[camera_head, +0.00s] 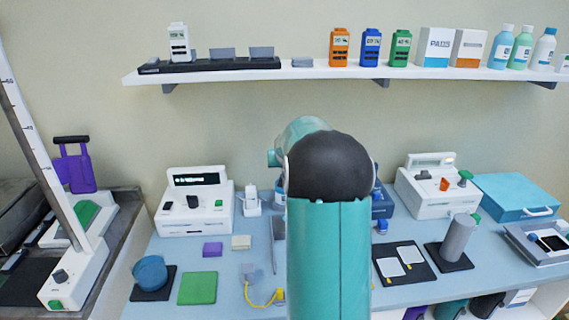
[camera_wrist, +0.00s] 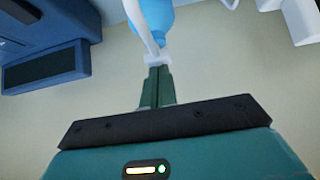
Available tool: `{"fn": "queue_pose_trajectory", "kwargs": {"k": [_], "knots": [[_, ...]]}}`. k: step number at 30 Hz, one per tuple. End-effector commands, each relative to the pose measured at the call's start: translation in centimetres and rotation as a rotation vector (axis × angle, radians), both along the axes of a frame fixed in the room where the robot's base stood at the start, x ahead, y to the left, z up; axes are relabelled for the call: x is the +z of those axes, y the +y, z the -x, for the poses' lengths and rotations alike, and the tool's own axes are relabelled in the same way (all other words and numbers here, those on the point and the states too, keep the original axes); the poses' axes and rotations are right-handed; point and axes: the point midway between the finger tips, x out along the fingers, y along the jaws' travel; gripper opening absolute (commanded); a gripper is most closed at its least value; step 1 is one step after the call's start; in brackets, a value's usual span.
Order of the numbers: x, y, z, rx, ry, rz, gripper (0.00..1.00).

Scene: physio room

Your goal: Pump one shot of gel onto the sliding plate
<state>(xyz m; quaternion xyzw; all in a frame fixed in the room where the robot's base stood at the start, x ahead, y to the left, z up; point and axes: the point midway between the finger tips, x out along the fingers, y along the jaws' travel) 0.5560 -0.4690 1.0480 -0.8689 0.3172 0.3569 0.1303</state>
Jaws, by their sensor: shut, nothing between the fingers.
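In the wrist view, my gripper (camera_wrist: 155,72) has its two green fingers closed together with nothing between them. Their tips are at a white pump head (camera_wrist: 157,59) on a light-blue bottle (camera_wrist: 156,14); whether they touch it I cannot tell. In the head view my teal arm covers the middle of the bench and hides my gripper. A small bluish piece (camera_head: 280,196) beside the arm may be the same bottle. I cannot make out the sliding plate or any gel in either view.
The blue bench (camera_head: 225,260) holds a white console (camera_head: 194,207) at left, another (camera_head: 437,190) at right, black mats with pads (camera_head: 403,263), a grey cylinder (camera_head: 458,238) and a green block (camera_head: 197,288). A shelf (camera_head: 295,73) runs above. A blue device (camera_wrist: 45,45) stands near my gripper.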

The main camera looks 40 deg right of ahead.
Motion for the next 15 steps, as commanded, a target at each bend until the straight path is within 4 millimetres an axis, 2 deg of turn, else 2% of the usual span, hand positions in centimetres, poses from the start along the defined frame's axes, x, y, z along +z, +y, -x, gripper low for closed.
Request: {"fn": "queue_pose_trajectory", "kwargs": {"k": [3,8,15], "knots": [[-0.5,0.1,0.2,0.000,0.009,-0.008,0.00],[0.4,0.7,0.9,0.001,0.010,-0.007,0.00],[3.9,2.8,3.3,0.000,0.003,-0.003,0.00]]}}
